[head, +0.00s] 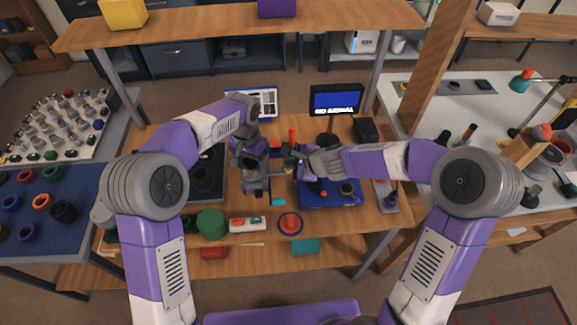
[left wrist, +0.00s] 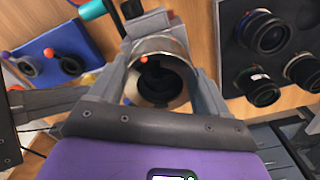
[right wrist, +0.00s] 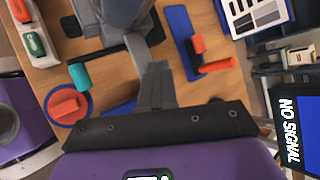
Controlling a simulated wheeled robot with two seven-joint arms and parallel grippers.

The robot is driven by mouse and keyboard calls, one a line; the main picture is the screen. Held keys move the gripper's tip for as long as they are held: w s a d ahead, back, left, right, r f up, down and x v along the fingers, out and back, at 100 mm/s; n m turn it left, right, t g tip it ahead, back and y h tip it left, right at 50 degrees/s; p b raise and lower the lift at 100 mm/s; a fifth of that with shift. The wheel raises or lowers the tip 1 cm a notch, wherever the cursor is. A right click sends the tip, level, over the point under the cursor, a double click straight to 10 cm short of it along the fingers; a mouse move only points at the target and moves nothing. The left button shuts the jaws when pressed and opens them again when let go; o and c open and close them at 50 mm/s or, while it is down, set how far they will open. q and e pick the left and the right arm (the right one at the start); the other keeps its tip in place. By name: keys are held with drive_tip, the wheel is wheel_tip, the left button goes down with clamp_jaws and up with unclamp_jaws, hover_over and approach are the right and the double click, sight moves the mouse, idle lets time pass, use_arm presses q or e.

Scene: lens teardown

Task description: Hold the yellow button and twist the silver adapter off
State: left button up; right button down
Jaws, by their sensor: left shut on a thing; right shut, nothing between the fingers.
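In the left wrist view a silver ring with a red dot, which looks like the silver adapter (left wrist: 160,47), sits between the fingers of my left gripper (left wrist: 162,78). The gripper is shut on it, and the ring's inside is dark. In the head view my left gripper (head: 254,187) is over the middle of the bench, and its arm and fingers mostly hide what it holds. My right gripper (head: 289,153) is shut and empty, to the right of the left one and apart from it. It also shows in the right wrist view (right wrist: 157,72). I cannot make out the yellow button.
A blue mat (head: 330,201) with small parts lies right of centre. A dark tray (head: 207,186) with lenses lies to the left. A monitor (head: 336,99) stands at the back. A green round item (head: 211,223) and a red-and-blue round item (head: 291,224) are near the front edge.

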drive_tip(key=shift+f, duration=0.1)
use_arm(q)
drive_tip(key=shift+n, duration=1.4)
drive_tip(key=shift+n, duration=1.3)
drive_tip(key=o, duration=1.1)
drive_tip(key=shift+c, duration=0.2)
drive_tip(key=m, duration=0.5)
